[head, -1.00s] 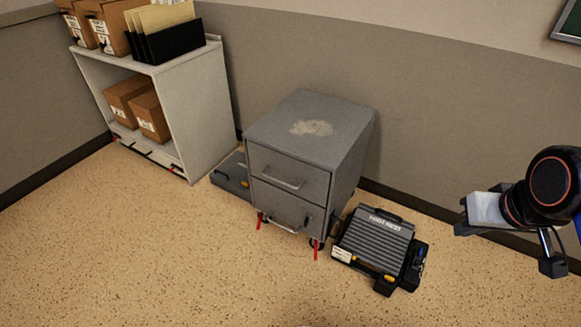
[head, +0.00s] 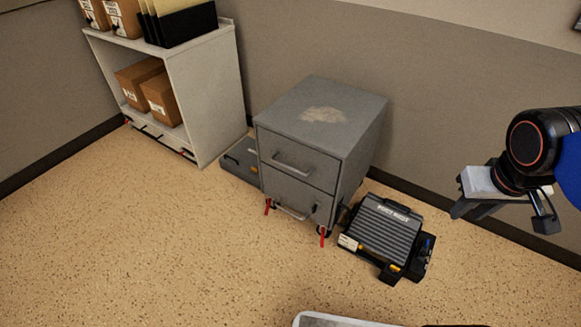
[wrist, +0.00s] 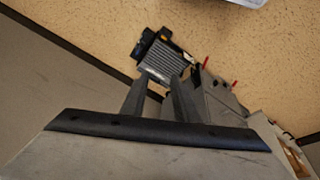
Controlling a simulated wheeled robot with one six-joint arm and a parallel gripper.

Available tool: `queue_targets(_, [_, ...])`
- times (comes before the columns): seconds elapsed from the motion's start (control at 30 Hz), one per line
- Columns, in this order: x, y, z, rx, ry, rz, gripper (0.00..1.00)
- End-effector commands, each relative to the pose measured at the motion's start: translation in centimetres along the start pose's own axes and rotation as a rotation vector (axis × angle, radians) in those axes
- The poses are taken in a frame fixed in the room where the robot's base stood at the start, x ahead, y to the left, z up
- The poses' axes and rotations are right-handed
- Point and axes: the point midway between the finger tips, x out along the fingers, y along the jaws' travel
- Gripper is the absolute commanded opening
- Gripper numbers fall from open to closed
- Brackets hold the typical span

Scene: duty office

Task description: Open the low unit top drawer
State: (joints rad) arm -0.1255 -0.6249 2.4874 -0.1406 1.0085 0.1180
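The low unit is a grey two-drawer cabinet (head: 345,150) on casters, with a pale worn patch on top. It stands against the wall in the middle of the head view. Its top drawer (head: 285,150) looks shut, and its bar handle (head: 292,166) is in plain view. The lower drawer (head: 290,196) has a similar handle. My gripper (head: 468,205) is in the air at the right of the head view, well apart from the cabinet. In the wrist view, my gripper's fingers (wrist: 158,88) are apart with nothing between them. The cabinet (wrist: 213,105) shows small beyond them.
A black ribbed case (head: 385,228) lies on the floor close to the cabinet's right side. A flat grey case (head: 238,163) lies at its left, beside a pale shelf unit (head: 208,105) with boxes (head: 160,97). The speckled floor (head: 150,240) in front is clear.

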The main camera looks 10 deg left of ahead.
Motion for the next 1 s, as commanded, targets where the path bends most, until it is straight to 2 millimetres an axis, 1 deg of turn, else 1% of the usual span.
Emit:
queue_targets(0.03, [0.5, -0.3, -0.7, -0.024, -0.027, 0.017, 0.28])
queue_targets(0.23, [2.1, -1.0, -3.4, -0.099, -0.108, 0.108, 0.28])
queue_targets(0.37, [3.2, -1.9, -5.4, -0.152, -0.146, 0.174, 0.28])
queue_targets(0.57, [5.0, -3.9, -8.4, -0.238, -0.183, 0.285, 0.28])
queue_targets(0.77, [7.0, -6.8, -11.6, -0.327, -0.192, 0.401, 0.28])
queue_targets(0.87, [8.1, -8.7, -13.0, -0.373, -0.185, 0.461, 0.28])
queue_targets(1.0, [9.6, -11.6, -15.0, -0.440, -0.162, 0.544, 0.28])
